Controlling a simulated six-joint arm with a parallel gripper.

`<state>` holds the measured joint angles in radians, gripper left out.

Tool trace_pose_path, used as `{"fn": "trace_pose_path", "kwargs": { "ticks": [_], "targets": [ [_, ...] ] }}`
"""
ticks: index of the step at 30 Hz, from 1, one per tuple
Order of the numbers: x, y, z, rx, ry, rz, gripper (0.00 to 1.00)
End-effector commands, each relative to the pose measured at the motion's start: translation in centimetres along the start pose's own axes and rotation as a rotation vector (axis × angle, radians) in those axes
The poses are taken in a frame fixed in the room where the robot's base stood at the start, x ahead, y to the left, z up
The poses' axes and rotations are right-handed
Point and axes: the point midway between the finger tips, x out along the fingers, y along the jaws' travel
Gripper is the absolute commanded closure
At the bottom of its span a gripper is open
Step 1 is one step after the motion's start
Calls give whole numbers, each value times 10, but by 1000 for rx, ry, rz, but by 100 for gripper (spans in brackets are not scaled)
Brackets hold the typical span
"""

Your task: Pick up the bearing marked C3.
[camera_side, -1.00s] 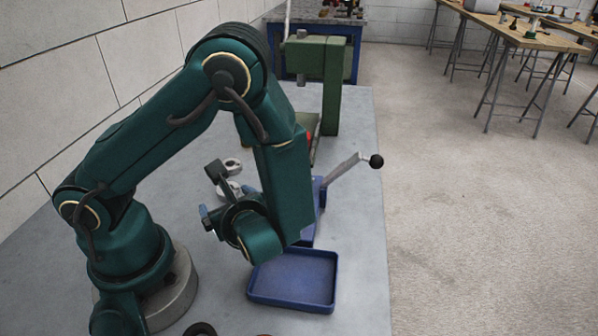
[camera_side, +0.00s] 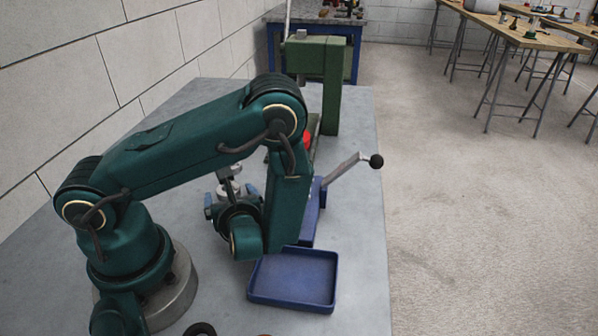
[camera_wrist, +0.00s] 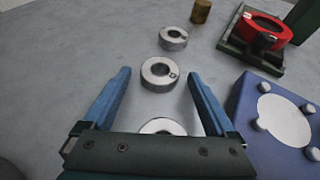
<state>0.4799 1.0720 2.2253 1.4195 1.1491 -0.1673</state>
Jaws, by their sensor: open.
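Three metal ring bearings lie in a row on the grey table. In the wrist view the far bearing (camera_wrist: 173,38) is beyond my fingertips, the middle bearing (camera_wrist: 158,74) lies about between the tips, and the near bearing (camera_wrist: 160,126) is partly hidden by my gripper body. Small marks show on the rings but are too small to read, so I cannot tell which is C3. My gripper (camera_wrist: 158,88) is open and empty, its blue fingers pointing toward the row. In the side view my gripper (camera_side: 238,190) is over the bearings and partly hides them.
A blue fixture (camera_wrist: 270,115) with a pale disc and pegs stands at right in the wrist view. A red ring part (camera_wrist: 265,28) and a brass cylinder (camera_wrist: 201,11) are farther off. A blue tray (camera_side: 292,280) sits at the front and a green press (camera_side: 325,85) at the back.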

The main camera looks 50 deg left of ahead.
Motion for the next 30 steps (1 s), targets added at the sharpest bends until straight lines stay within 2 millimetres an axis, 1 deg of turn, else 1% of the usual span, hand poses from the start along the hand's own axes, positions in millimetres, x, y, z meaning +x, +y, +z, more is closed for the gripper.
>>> {"fn": "trace_pose_path", "kwargs": {
  "ticks": [3,4,5,6,8,9,11,23,26,30],
  "targets": [
    [0,0,0,0,0,0,9],
    [0,0,0,0,0,0,13],
    [0,0,0,0,0,0,24],
    [0,0,0,0,0,0,39],
    [0,0,0,0,0,0,62],
    [0,0,0,0,0,0,78],
    [0,0,0,0,0,0,100],
    [-2,0,4,-2,0,0,100],
    [-4,-1,9,-3,0,0,100],
    [-9,-1,22,-6,0,-2,100]
  ]
}}
